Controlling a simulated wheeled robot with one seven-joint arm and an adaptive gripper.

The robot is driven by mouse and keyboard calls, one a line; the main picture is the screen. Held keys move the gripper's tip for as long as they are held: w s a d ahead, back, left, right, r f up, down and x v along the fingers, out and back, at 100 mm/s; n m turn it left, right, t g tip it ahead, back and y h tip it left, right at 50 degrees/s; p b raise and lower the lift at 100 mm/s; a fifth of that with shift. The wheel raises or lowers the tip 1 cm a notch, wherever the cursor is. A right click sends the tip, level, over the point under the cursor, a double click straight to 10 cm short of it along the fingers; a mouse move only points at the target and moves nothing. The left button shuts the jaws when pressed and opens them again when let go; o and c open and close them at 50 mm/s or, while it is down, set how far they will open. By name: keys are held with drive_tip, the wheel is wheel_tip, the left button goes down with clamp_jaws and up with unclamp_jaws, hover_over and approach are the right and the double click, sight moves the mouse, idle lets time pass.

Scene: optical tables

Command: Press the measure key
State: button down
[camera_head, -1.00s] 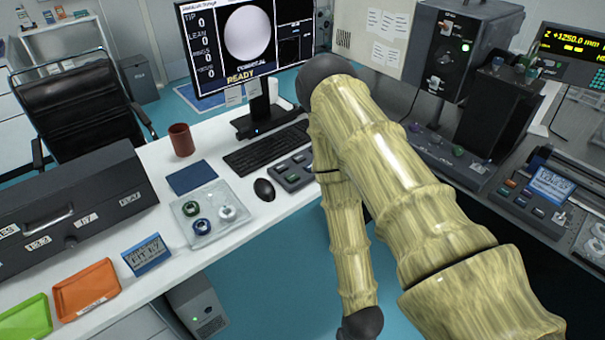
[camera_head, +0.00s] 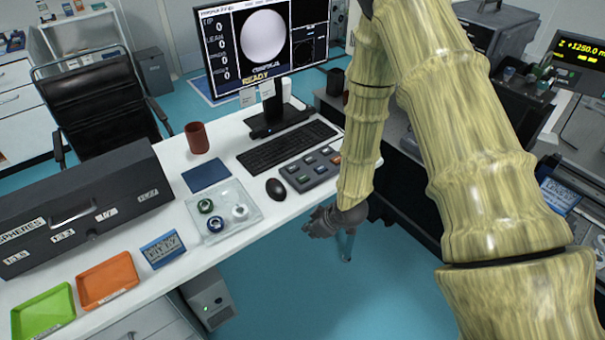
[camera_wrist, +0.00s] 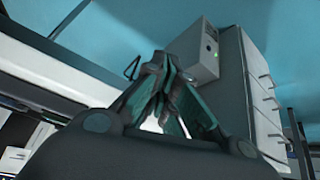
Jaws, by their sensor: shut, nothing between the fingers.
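My forearm passes close to the keypad's right end. In the wrist view my gripper (camera_wrist: 160,66) has its fingers together and empty. The monitor (camera_head: 262,45) shows a pale sphere and "READY".
A keyboard (camera_head: 287,147), mouse (camera_head: 276,188) and clear tray (camera_head: 222,212) with several rings are near the keypad. A brown cup (camera_head: 197,138) stands behind. A computer case (camera_head: 209,302) is under the desk. The floor before the desk is free.

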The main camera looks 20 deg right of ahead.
sight(301, 179)
drive_tip(key=w+d+r+n+t+y+p, duration=0.1)
drive_tip(key=w+r+n, duration=0.6)
drive_tip(key=w+r, duration=0.9)
wheel_tip(301, 179, up, 3)
drive_tip(key=shift+w+d+r+t+p, duration=0.15)
drive_tip(key=shift+d+t+p, duration=0.1)
drive_tip(key=shift+t+p, duration=0.55)
drive_tip(key=shift+f, duration=0.2)
drive_tip(key=shift+f+b, duration=3.1)
drive_tip(key=shift+f, duration=1.2)
drive_tip(key=shift+f, duration=0.1)
drive_tip(key=shift+f, duration=0.35)
drive_tip(key=shift+f+b, duration=0.4)
drive_tip(key=shift+r, duration=0.1)
drive_tip(key=shift+r+p, duration=0.7)
drive_tip(key=shift+r, duration=0.05)
